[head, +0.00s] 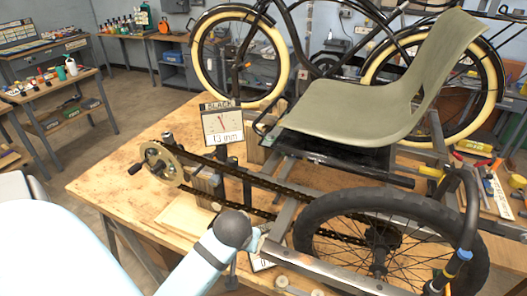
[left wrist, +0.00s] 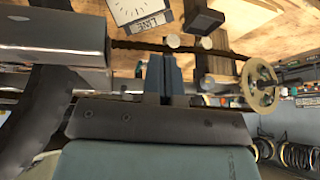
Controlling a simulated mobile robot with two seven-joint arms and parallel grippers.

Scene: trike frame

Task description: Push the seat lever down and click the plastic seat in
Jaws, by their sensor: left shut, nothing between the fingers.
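The olive-grey plastic seat (head: 350,108) sits over a black seat base (head: 335,152) on the trike frame in the head view. I cannot tell whether it is clicked in. A black loop handle (head: 266,127), which looks like the seat lever, sticks out at the seat's front left. My left arm reaches in from the bottom left, below the chain and apart from the seat. In the left wrist view my left gripper (left wrist: 164,62) has its two blue-grey fingers together with nothing between them. The seat and lever are not clear there. My right gripper is not in view.
The chain (head: 255,178) and chainring (head: 160,163) run along the frame. A knobby wheel (head: 380,240) stands at the lower right. Bicycles stand behind.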

